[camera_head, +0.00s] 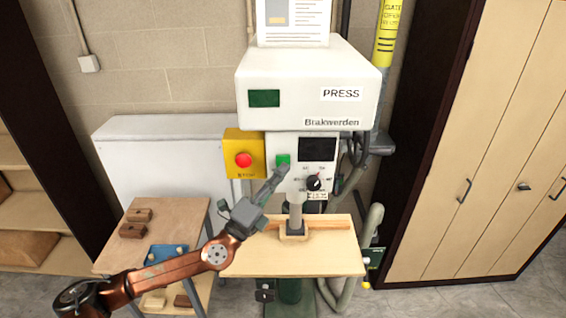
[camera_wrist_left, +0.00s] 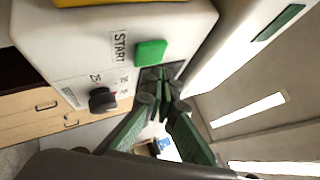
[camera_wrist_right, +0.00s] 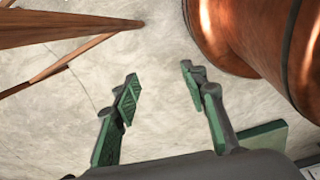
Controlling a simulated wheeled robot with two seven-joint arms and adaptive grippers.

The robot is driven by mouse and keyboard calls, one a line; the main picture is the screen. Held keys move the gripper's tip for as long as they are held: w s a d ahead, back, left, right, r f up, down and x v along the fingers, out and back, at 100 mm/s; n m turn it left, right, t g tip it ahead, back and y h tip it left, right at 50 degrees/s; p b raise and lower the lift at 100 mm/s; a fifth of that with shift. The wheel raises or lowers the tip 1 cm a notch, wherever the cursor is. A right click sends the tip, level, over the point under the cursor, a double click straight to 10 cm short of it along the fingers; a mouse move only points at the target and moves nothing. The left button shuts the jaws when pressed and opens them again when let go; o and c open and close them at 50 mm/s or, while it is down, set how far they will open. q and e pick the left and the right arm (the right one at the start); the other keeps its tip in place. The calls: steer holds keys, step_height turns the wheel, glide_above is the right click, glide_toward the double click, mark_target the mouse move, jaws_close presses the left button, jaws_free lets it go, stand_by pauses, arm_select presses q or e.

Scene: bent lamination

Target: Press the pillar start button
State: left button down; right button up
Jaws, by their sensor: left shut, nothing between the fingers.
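The green start button (camera_head: 283,160) sits on the front panel of the white press, right of the red stop button. In the left wrist view the button (camera_wrist_left: 151,53) stands beside the word START. My left gripper (camera_head: 284,170) is shut and empty, with its fingertips just below the button in the head view. In the left wrist view its fingertips (camera_wrist_left: 160,75) lie close to the button's edge; I cannot tell whether they touch it. My right gripper (camera_wrist_right: 158,85) is open and empty above the floor, and is out of the head view.
A yellow box with a red stop button (camera_head: 243,160) is left of the start button. A black dial (camera_head: 314,183) is below right. The press table (camera_head: 330,258) lies beneath. A wooden side table (camera_head: 185,222) with blocks stands left. Tall cabinets (camera_head: 480,150) stand right.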

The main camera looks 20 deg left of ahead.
arm_select(q)
steer(key=shift+w, duration=0.15)
stand_by(0.4)
steer(key=shift+w+a+b, duration=0.1)
steer(key=shift+w+b, duration=0.2)
steer(key=shift+b, duration=0.05)
steer(key=shift+w+a+b, duration=0.15)
steer(key=shift+w+b, duration=0.15)
steer(key=shift+w, duration=0.15)
stand_by(0.7)
steer(key=shift+s, duration=0.1)
steer(key=shift+s+d+p, duration=0.25)
steer(key=shift+s+p, duration=0.1)
steer(key=shift+s, duration=0.45)
steer(key=s+p, duration=0.1)
steer(key=s, duration=0.1)
steer(key=s+d+p, duration=0.1)
steer(key=s, duration=0.1)
steer(key=shift+s+d, duration=0.2)
steer(key=shift+s, duration=0.2)
